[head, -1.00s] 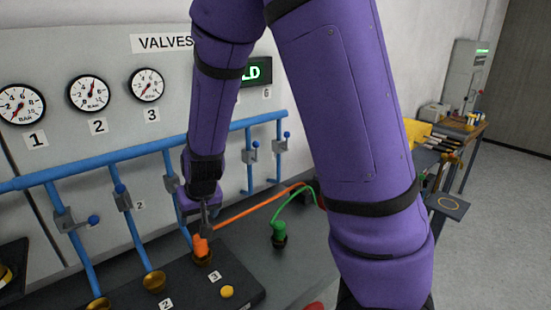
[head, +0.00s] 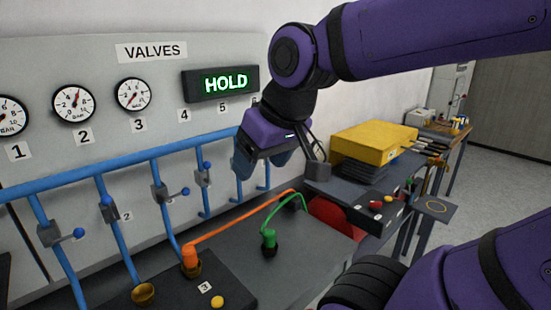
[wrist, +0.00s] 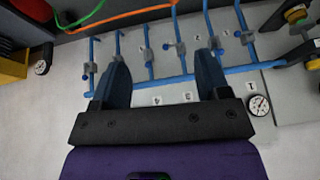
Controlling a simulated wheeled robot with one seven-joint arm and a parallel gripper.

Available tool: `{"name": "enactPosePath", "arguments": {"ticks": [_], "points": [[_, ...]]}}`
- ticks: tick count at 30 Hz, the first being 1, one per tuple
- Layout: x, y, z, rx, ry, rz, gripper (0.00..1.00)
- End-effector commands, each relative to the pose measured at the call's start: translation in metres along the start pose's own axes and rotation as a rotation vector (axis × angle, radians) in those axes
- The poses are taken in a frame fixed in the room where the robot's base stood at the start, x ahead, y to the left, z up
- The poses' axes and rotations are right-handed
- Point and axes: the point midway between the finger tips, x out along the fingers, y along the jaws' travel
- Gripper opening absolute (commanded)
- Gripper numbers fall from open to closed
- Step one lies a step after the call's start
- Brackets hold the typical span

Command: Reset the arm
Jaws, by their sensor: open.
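My purple arm is raised over the right of the bench in the head view. My gripper (head: 262,172) hangs in front of the valve panel, below the lit HOLD display (head: 221,83). In the wrist view my gripper (wrist: 163,78) has its two dark fingers spread wide with nothing between them. An orange plug (head: 190,257) with an orange cable stands in a brass socket on the dark block. A green plug (head: 268,239) with a green cable stands in a dark socket to its right.
Blue pipes (head: 117,155) with valve levers run along the panel. Gauges (head: 74,103) sit above them. A yellow case (head: 374,143) and a control box with buttons (head: 376,205) stand to the right. An empty brass socket (head: 144,293) and a yellow button (head: 217,302) are on the block.

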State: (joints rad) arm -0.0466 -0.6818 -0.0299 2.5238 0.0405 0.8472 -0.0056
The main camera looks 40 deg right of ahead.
Motion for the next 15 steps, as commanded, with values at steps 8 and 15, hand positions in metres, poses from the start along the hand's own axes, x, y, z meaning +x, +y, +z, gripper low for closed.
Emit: {"name": "enactPosePath", "arguments": {"ticks": [8, 15], "points": [[-0.019, 0.006, 0.020, -0.006, 0.010, 0.057, 0.69], [-0.019, 0.005, 0.020, -0.007, 0.009, 0.056, 0.69]]}}
